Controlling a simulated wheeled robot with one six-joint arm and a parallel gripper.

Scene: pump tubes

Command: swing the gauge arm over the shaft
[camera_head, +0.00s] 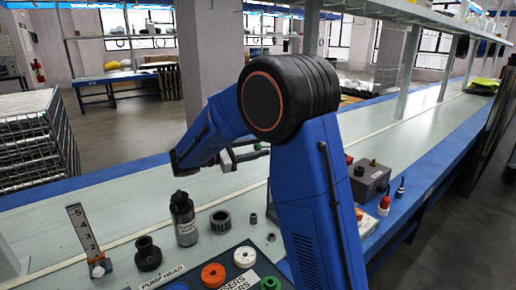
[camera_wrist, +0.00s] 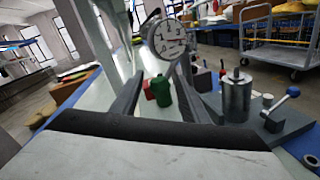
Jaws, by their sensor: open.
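In the wrist view, a round white dial gauge (camera_wrist: 168,39) with dark markings stands beyond my fingers, slightly right of centre. The gauge arm's pivot and full length are hard to make out. An upright grey metal cylinder (camera_wrist: 236,98), seemingly the shaft, stands on a dark base to the right of the gauge, and the gauge does not appear over it. My gripper (camera_wrist: 160,105) is open, its two dark fingers apart with nothing held between them. In the head view my gripper (camera_head: 247,155) is above the bench, partly hidden behind my blue arm.
A green piece (camera_wrist: 162,94) and a red piece show beyond my fingers. A black bottle (camera_head: 184,220), numbered upright (camera_head: 82,236) and labelled tray (camera_head: 168,277) occupy the near bench. A grey box (camera_head: 369,181) sits right of my arm.

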